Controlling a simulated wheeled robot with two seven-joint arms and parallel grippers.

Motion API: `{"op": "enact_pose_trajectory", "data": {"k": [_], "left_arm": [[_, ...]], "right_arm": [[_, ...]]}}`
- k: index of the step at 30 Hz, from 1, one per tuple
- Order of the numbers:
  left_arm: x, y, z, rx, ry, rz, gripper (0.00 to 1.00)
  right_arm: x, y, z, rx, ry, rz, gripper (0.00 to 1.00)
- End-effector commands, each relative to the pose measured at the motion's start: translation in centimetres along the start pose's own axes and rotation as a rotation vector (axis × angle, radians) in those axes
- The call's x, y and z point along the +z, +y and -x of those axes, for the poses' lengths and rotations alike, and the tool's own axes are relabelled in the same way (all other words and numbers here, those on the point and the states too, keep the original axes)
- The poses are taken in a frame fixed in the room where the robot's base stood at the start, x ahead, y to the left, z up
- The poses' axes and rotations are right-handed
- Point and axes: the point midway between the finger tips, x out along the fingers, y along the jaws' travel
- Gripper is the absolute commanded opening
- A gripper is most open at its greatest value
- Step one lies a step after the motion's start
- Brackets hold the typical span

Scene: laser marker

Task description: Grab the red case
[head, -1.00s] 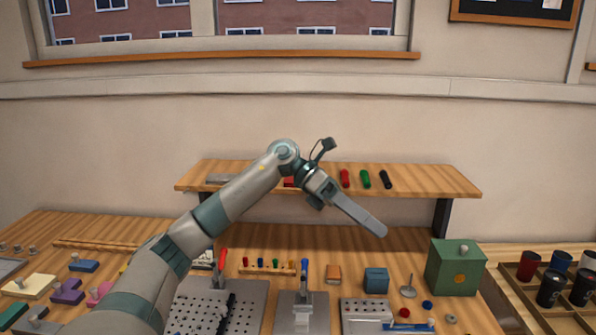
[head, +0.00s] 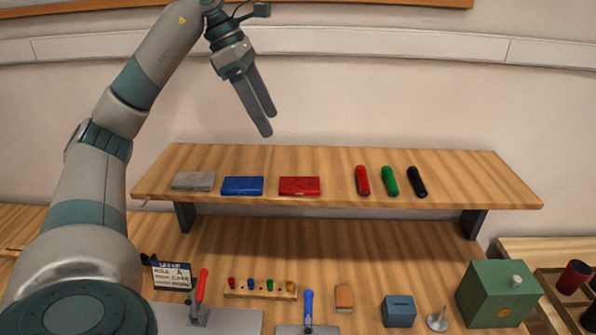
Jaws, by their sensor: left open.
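The red case (head: 299,186) is a flat rectangular box lying on the raised wooden shelf (head: 450,180). It lies to the right of a blue case (head: 242,186) and a grey case (head: 193,181). My left gripper (head: 268,124) is in the air in front of the wall, above the shelf in the picture and a little left of the red case. Its two fingers point down and right, with a narrow gap between them and nothing in it. My right gripper is not in view.
Red (head: 362,180), green (head: 389,181) and black (head: 417,182) cylinders lie on the shelf right of the red case. Below are a small sign (head: 171,275), a peg strip (head: 262,289), a red-handled clamp (head: 200,287), a blue box (head: 399,311) and a green box (head: 497,294).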

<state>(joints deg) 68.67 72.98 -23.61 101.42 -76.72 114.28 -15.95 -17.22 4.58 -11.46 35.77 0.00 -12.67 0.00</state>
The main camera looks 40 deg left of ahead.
Motion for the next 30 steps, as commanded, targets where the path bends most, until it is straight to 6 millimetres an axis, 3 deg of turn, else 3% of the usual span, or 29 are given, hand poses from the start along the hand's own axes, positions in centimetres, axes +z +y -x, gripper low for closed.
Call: {"op": "enact_pose_trajectory", "data": {"k": [17,30], "left_arm": [[-0.5,0.1,0.5,0.016,0.015,0.001,0.69],[-0.6,0.1,-3.4,0.014,0.019,0.003,0.69]], "right_arm": [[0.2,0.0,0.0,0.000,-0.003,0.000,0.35],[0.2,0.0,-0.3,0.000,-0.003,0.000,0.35]]}}
